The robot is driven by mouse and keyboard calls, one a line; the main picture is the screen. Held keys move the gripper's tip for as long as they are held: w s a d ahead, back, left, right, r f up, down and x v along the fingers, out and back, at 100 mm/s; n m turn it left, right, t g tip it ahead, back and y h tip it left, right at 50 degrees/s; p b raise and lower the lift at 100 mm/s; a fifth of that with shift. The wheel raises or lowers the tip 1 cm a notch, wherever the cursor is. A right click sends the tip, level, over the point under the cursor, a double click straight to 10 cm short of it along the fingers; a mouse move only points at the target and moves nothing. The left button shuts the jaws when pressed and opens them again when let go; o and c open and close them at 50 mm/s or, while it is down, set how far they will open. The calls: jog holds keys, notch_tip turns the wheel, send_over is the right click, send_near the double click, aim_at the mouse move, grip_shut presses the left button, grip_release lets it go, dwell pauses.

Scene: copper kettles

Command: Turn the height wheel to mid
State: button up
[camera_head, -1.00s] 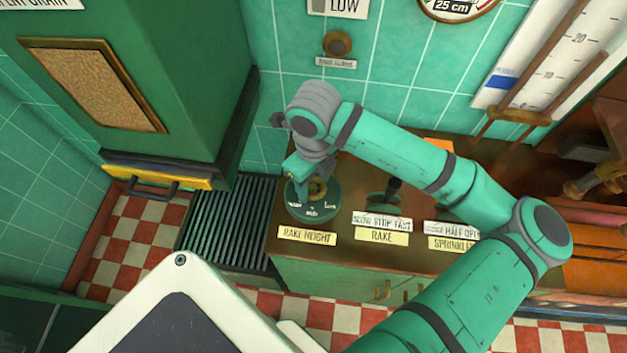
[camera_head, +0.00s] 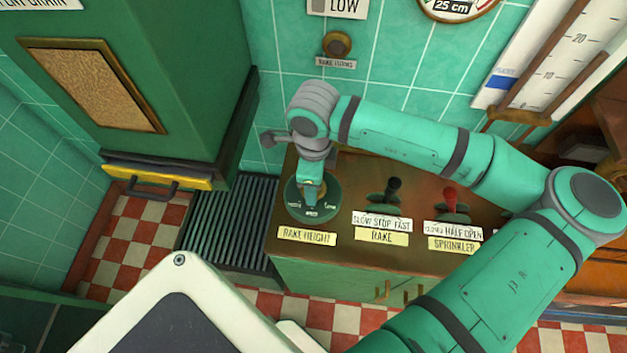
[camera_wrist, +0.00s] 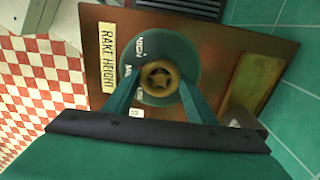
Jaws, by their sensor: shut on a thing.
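The rake height wheel is a small brass knob (camera_wrist: 160,78) on a round green dial base (camera_head: 318,212), on the left end of the brown counter. White position labels lie on the dial; in the wrist view "HIGH" reads clearly, and the others are partly hidden or too small to read. My gripper (camera_head: 310,190) points down over the dial. In the wrist view its two green fingers (camera_wrist: 158,84) reach to either side of the brass knob and are shut on it. In the head view the gripper hides most of the knob. I cannot tell which label the wheel points to.
A yellow "RAKE HEIGHT" plate (camera_head: 306,236) is on the counter front. To the right stand the black rake lever (camera_head: 394,187) and the red sprinkler lever (camera_head: 450,198). A green cabinet (camera_head: 130,80) rises at left. A dark floor grate (camera_head: 230,220) lies beside the counter.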

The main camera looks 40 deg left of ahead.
jog(key=shift+a+n, duration=0.15)
jog(key=shift+n, duration=1.45)
jog(key=shift+s, duration=0.1)
jog(key=o, duration=1)
jog(key=shift+o, duration=0.2)
jog(key=shift+r, duration=0.6)
notch_tip(320, 180, up, 10)
jog(key=shift+f, duration=0.15)
